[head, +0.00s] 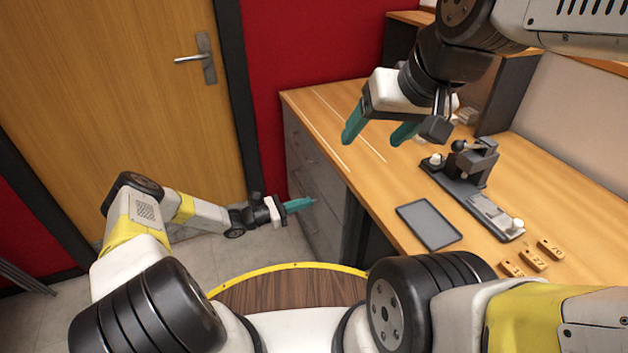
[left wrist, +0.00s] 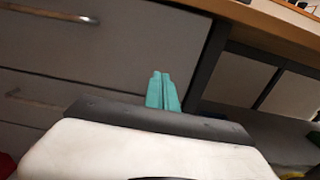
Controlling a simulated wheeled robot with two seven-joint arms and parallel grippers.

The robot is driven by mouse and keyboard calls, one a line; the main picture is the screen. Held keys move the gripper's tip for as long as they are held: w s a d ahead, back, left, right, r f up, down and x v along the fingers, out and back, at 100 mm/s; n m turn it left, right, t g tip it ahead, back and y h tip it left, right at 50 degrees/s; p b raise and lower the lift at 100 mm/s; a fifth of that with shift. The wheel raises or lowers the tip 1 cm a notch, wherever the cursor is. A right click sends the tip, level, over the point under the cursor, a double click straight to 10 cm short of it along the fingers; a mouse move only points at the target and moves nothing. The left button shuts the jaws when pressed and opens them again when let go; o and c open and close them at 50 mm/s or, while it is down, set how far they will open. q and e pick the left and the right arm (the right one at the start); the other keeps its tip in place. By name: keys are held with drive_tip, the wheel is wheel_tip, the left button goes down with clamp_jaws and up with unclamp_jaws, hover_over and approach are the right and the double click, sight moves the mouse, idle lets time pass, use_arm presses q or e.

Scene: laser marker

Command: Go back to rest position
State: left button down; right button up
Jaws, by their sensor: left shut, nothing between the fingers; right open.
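My left gripper (head: 300,204) is shut and empty. It is held out low in front of the grey drawers, to the left of the desk. In the left wrist view its teal fingers (left wrist: 163,90) are together, pointing toward the drawer fronts. My right gripper (head: 378,135) is open and empty, with its teal fingers spread apart. It hangs above the back left part of the wooden desk.
The desk (head: 385,195) holds a dark laser marker (head: 475,185), a grey tray (head: 429,224) and several small wooden tags (head: 533,260). Grey drawers (head: 312,185) stand under its left end. A wooden door (head: 100,100) is at left. Floor between is clear.

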use_arm(q)
drive_tip(key=v, duration=0.6)
drive_tip(key=s+a+r+m+g+y, duration=0.25)
drive_tip(key=s+r+m, duration=0.2)
drive_tip(key=r, duration=0.55)
drive_tip(key=s+a+r+m+g+y, duration=0.1)
drive_tip(key=s+r+m+g+y, duration=0.2)
drive_tip(key=r+m, duration=0.5)
drive_tip(key=s+a+r+m+g+y, duration=0.1)
drive_tip(key=s+r+m+y, duration=0.3)
drive_tip(key=r, duration=0.9)
drive_tip(key=s+a+r+m+t+y, duration=0.2)
drive_tip(key=s+a+r+t, duration=0.1)
drive_tip(key=s+r, duration=0.4)
drive_tip(key=s+a+r+m+t+y, duration=0.3)
drive_tip(key=s+r, duration=0.5)
drive_tip(key=s, duration=0.3)
drive_tip(key=shift+a+t, duration=0.55)
drive_tip(key=shift+a, duration=0.4)
